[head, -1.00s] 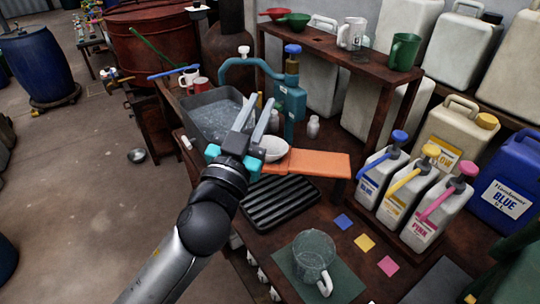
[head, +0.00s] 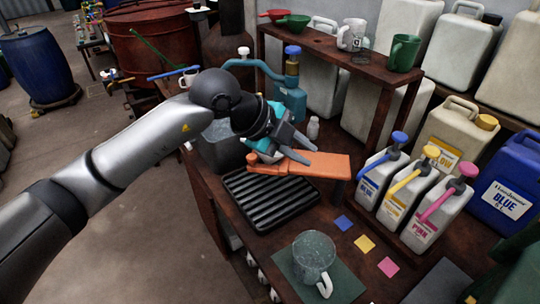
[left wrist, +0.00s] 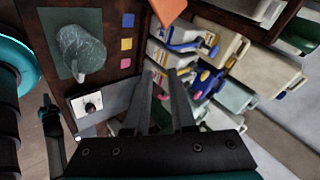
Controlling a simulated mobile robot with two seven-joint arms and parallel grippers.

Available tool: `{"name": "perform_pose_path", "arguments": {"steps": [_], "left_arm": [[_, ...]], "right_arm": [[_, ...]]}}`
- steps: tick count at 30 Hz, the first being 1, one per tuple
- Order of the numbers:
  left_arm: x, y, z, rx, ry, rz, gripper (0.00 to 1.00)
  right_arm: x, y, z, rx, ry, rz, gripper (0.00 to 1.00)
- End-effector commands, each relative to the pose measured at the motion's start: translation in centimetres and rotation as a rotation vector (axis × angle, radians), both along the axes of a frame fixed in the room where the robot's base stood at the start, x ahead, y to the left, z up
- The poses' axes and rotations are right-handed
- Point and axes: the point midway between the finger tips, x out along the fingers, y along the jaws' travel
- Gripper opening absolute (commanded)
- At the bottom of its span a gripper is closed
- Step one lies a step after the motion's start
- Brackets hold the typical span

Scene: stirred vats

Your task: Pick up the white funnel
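A white, round, bowl-shaped thing (head: 268,158), which may be the white funnel, sits at the left end of the orange board. My left gripper and wrist cover most of it, so its shape cannot be made out now. My left gripper (head: 311,155) is above the orange board (head: 322,166), with its fingers apart and pointing right, past the white thing. In the left wrist view, the open fingers (left wrist: 162,74) have nothing between them, and I cannot make out the white thing there. My right gripper is not in view.
A black ribbed tray (head: 272,202) and a glass jug (head: 313,257) are in front. Pump bottles (head: 408,205) stand to the right. A grey basin (head: 222,152) is behind my left wrist. A red funnel (head: 277,14) and a green funnel (head: 294,21) are on the shelf.

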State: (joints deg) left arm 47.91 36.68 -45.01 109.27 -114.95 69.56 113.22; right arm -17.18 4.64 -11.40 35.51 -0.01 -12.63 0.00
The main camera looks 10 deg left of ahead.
Motion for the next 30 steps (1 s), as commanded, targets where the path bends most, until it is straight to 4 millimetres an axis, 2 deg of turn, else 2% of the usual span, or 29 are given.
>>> {"name": "perform_pose_path", "arguments": {"steps": [1,3,6,10,14,24,30], "left_arm": [[1.2,2.4,-0.1,0.089,0.008,0.072,0.23],[2.3,5.4,-0.3,0.191,0.024,0.17,0.23],[3.4,8.8,-0.1,0.293,0.038,0.291,0.23],[4.0,11.3,0.2,0.363,0.046,0.385,0.23],[4.6,12.0,-0.7,0.382,0.051,0.415,0.23],[7.7,11.2,-6.4,0.382,0.05,0.411,0.23],[8.8,11.0,-8.2,0.38,0.05,0.409,0.23]], "right_arm": [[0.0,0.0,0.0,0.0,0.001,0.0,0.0],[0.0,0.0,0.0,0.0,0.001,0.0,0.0],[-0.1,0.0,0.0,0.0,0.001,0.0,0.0],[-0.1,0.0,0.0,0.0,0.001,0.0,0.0],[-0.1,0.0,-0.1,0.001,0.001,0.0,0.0],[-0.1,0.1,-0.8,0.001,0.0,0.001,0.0],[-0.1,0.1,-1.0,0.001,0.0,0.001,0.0]]}}
